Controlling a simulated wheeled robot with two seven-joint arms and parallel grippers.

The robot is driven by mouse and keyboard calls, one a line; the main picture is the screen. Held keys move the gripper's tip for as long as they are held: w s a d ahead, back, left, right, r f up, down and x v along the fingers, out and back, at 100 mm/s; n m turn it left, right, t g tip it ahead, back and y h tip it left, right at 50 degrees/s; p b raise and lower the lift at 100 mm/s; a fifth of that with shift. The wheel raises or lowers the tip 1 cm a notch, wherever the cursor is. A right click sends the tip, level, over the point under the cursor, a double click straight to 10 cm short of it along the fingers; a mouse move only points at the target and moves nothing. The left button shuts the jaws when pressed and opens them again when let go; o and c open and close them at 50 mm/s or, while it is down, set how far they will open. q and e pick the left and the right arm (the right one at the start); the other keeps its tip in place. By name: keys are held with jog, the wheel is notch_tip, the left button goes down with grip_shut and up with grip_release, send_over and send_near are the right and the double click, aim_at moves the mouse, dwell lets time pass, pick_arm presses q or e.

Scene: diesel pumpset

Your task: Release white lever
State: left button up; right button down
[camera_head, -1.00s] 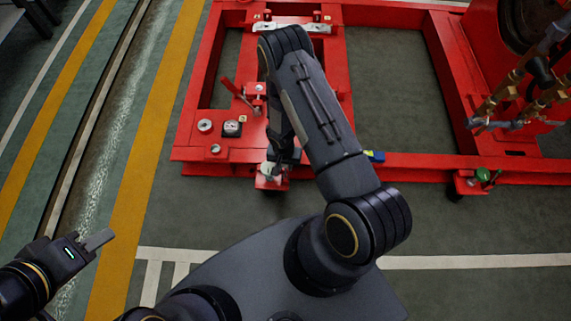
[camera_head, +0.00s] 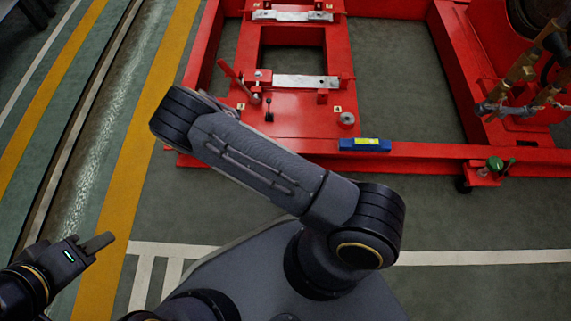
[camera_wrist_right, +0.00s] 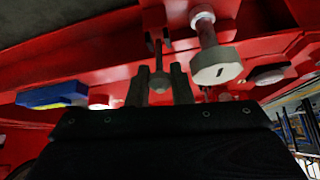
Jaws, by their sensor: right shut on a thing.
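My right gripper (camera_wrist_right: 160,92) is in the right wrist view, its two fingers close around a small grey ball-ended lever (camera_wrist_right: 160,80) with a thin stalk. The grip itself is dim. I cannot tell for sure that this is the white lever, as it looks grey here. In the head view my right gripper is hidden behind my own arm. My left gripper (camera_head: 97,244) is at the lower left of the head view, over the floor and away from the pumpset. It is seen side-on, so its opening does not show.
The red pumpset frame (camera_head: 430,152) fills the top and carries a red lever (camera_head: 229,70), a black lever (camera_head: 268,108) and a blue level (camera_head: 365,145). A pale knob (camera_wrist_right: 215,65) stands close right of my right gripper. Green floor (camera_head: 480,215) is clear in front.

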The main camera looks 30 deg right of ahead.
jog(key=shift+s+a+f+t+b, duration=0.15)
jog(key=shift+s+t+b, duration=0.05)
jog(key=shift+t+b, duration=0.15)
dwell(0.3)
jog(key=c, duration=1.6)
grip_release()
jog(key=p+v, duration=0.3)
jog(key=v, duration=0.5)
jog(key=shift+a, duration=0.2)
